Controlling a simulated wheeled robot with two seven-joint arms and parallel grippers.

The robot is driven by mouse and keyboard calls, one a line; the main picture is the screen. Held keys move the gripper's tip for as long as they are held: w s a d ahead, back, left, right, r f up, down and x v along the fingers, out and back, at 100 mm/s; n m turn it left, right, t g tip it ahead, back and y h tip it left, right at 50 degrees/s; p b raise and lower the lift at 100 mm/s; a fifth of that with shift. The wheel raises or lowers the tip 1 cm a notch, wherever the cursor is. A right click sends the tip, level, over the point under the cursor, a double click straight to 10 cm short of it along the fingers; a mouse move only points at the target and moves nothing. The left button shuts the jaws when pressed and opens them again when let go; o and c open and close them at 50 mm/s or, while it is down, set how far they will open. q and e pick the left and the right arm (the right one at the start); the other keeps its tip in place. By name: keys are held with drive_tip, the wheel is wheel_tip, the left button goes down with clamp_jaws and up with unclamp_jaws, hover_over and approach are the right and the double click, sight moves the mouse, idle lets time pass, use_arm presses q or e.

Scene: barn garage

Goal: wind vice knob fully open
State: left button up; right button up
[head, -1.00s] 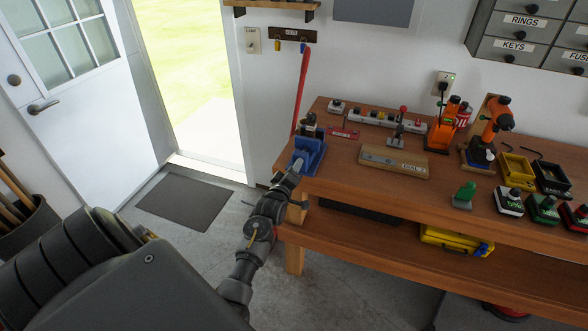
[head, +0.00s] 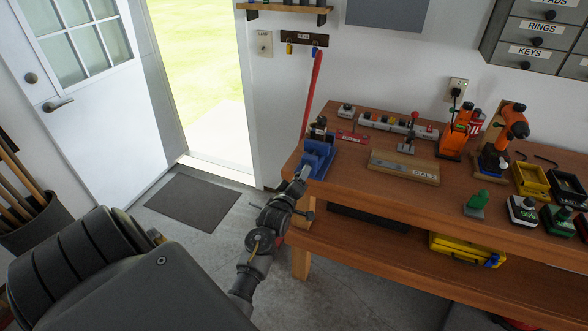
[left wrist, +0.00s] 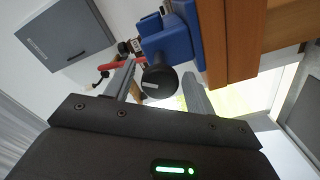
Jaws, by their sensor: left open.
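The blue vice (head: 318,158) is fixed at the left front corner of the wooden workbench. It also shows at the top of the left wrist view (left wrist: 172,42). Its round black knob (left wrist: 160,82) faces the left wrist camera. My left gripper (head: 301,178) is just in front of the vice, its arm reaching up from below. In the left wrist view the left gripper's two fingers (left wrist: 158,85) are apart, one on each side of the knob. I cannot tell whether either finger touches it. My right gripper is not in view.
The workbench (head: 350,190) runs to the right, with a wooden board (head: 404,167), an orange drill (head: 512,124) and several small items on it. A red bar (head: 312,95) stands behind the vice. A dark mat (head: 192,201) lies by the open doorway.

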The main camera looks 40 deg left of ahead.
use_arm(q)
drive_tip(key=b+v, duration=0.1)
drive_tip(key=v, duration=0.7)
drive_tip(key=shift+b, duration=0.4)
drive_tip(key=s+d+f+m+g+h, duration=0.2)
drive_tip(key=d+f+m, duration=0.2)
drive_tip(key=f, duration=0.8)
drive_tip(key=s+d+f+m+g+h+b, duration=0.1)
drive_tip(key=s+d+f+m+g, duration=0.25)
drive_tip(key=f, duration=0.75)
drive_tip(key=s+d+f+m+g+h, duration=0.2)
drive_tip(key=d+f+m, duration=0.2)
drive_tip(key=f, duration=0.8)
drive_tip(key=s+d+f+m+g+h, duration=0.1)
drive_tip(key=s+d+f+m+g, duration=0.3)
drive_tip(key=s+f, duration=0.95)
drive_tip(key=s+f+m+g+b, duration=0.1)
drive_tip(key=s+f, duration=0.3)
drive_tip(key=s, duration=0.7)
drive_tip(key=s+f+m+g+b, duration=0.1)
drive_tip(key=s+f+g, duration=0.2)
drive_tip(key=s, duration=0.9)
drive_tip(key=shift+f, duration=0.45)
